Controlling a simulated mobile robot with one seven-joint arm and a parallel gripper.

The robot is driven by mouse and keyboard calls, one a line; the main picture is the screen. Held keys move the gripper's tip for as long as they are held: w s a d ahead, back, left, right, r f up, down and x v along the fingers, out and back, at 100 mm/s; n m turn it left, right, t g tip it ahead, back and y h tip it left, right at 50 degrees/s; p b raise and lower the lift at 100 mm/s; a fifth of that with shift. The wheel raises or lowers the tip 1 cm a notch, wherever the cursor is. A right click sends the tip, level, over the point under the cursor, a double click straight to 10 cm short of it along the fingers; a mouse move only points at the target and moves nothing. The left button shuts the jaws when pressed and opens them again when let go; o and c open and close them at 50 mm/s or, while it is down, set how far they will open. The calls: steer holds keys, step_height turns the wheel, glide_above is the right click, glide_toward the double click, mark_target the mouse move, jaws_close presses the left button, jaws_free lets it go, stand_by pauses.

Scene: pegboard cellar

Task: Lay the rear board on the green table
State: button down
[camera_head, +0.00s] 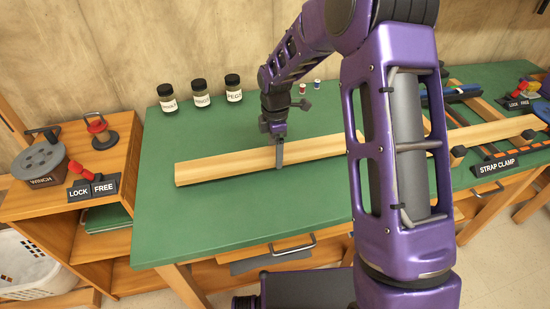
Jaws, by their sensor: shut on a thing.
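A long pale wooden board (225,165) lies across the green table (240,220), its left end near the table's left side. My gripper (279,158) is shut on this board near its visible middle, coming down from above. The board looks level and at or close to the tabletop; I cannot tell if it touches.
A wooden cabinet (105,195) on the left carries a winch (40,165) and a lock/free lever (90,188). A white basket (28,265) is at lower left. The table's front left is clear.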

steer(key=shift+f, duration=1.55)
steer(key=shift+f, duration=0.1)
steer(key=shift+f, duration=0.15)
jaws_free()
step_height(320, 180, up, 12)
steer(key=p, duration=0.1)
steer(key=shift+r, duration=0.25)
